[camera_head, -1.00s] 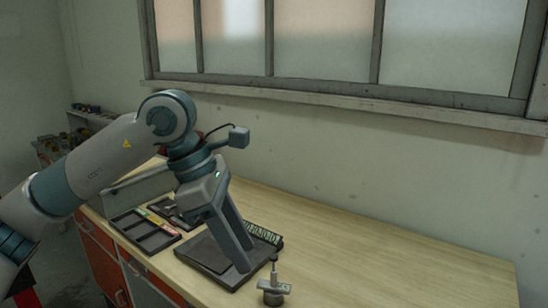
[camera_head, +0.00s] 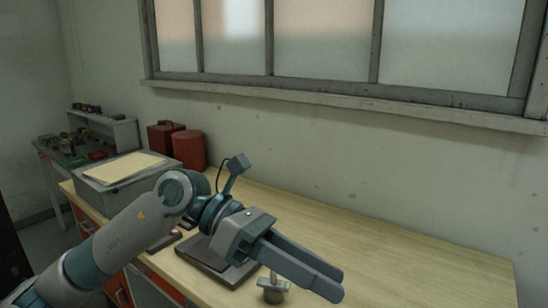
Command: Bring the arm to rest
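My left gripper (camera_head: 338,284) reaches out over the wooden bench, its fingers pointing right and slightly down. Its two fingers show as separate prongs with a gap between them, and nothing shows in it. The small metal gate valve (camera_head: 272,293) stands on the bench just below the fingers in the picture. Its upper part is partly hidden by the gripper. I see no clear contact between them. My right gripper is not in view.
The bench (camera_head: 400,260) is bare to the right. A dark flat plate (camera_head: 205,257) lies under my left arm. A grey box (camera_head: 95,190) with a pale board on top and red canisters (camera_head: 189,150) stand at the back left. The window wall rises behind.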

